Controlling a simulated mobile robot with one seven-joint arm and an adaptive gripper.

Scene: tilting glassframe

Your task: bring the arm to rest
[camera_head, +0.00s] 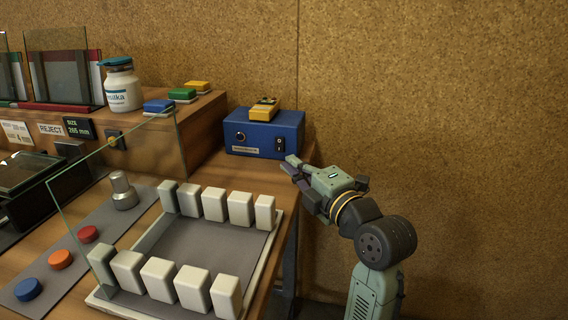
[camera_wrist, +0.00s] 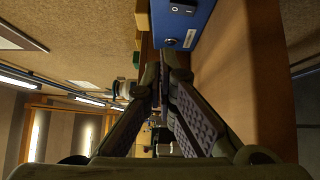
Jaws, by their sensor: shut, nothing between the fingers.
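My gripper (camera_head: 291,167) is shut and empty. In the head view it hangs in the air at the right side of the table, in front of the blue box, pointing left. In the wrist view its fingers (camera_wrist: 162,88) meet at the tips with nothing between them. My arm rises from the lower right and bends at a dark elbow joint.
A blue box (camera_head: 262,133) with a yellow item (camera_head: 265,108) on top stands close behind my gripper. A rack with white posts (camera_head: 240,209) and an upright glass pane (camera_head: 120,175) stand to the left. The wall side at right is clear.

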